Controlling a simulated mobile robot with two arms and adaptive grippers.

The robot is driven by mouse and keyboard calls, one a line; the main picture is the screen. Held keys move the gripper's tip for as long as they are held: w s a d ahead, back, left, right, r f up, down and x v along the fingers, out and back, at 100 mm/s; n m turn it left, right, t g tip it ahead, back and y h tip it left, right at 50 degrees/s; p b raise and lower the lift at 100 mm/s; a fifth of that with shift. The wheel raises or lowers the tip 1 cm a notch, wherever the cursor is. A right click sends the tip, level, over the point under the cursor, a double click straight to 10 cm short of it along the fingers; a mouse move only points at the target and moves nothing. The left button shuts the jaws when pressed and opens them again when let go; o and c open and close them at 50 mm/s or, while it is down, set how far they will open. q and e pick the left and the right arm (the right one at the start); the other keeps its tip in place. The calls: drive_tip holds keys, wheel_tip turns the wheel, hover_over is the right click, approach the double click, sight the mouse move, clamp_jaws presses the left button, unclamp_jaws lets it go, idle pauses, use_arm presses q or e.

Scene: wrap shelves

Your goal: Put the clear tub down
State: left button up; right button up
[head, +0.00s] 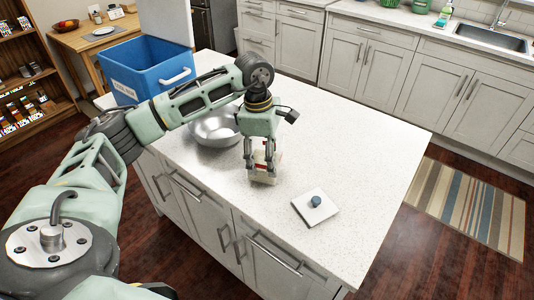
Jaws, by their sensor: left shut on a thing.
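My left gripper (262,160) points straight down over the island countertop (365,140). It is shut on a small clear tub (263,178) with pale and red contents or markings. The fingers cover the tub's upper part. The tub is upright and low at the counter surface; I cannot tell whether its base touches it. My right gripper is not in view.
A metal bowl (215,131) stands just left of the gripper. A blue cooler box (150,70) with its lid up is at the far left corner. The counter's right side is clear.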

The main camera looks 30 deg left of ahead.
use_arm(q)
drive_tip(key=shift+f, duration=0.3)
drive_tip(key=shift+f, duration=0.15)
drive_tip(key=o, duration=1.6)
drive_tip(key=shift+c, duration=0.2)
